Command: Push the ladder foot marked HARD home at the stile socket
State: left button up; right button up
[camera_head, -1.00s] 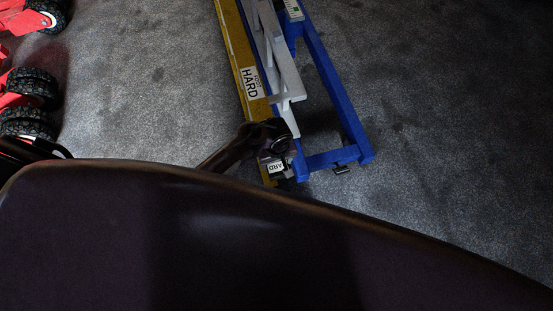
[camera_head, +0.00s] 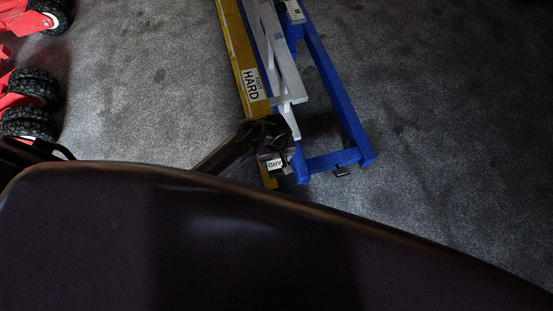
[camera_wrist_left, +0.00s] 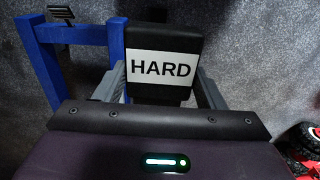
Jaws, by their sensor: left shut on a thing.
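My right gripper is not in view.
Red wheeled equipment with black tyres (camera_head: 35,88) stands at left. Grey floor (camera_head: 460,100) is clear at right.

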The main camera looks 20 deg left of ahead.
pick_arm(q)
jog(key=shift+w+a, duration=0.55)
jog(key=shift+w, duration=0.3)
jog(key=shift+w+a, duration=0.55)
jog(key=shift+w, duration=0.25)
jog(key=o, duration=1.1)
jog(key=shift+o, duration=0.2)
jog(key=shift+r+p, duration=0.55)
jog(key=shift+r, duration=3.4)
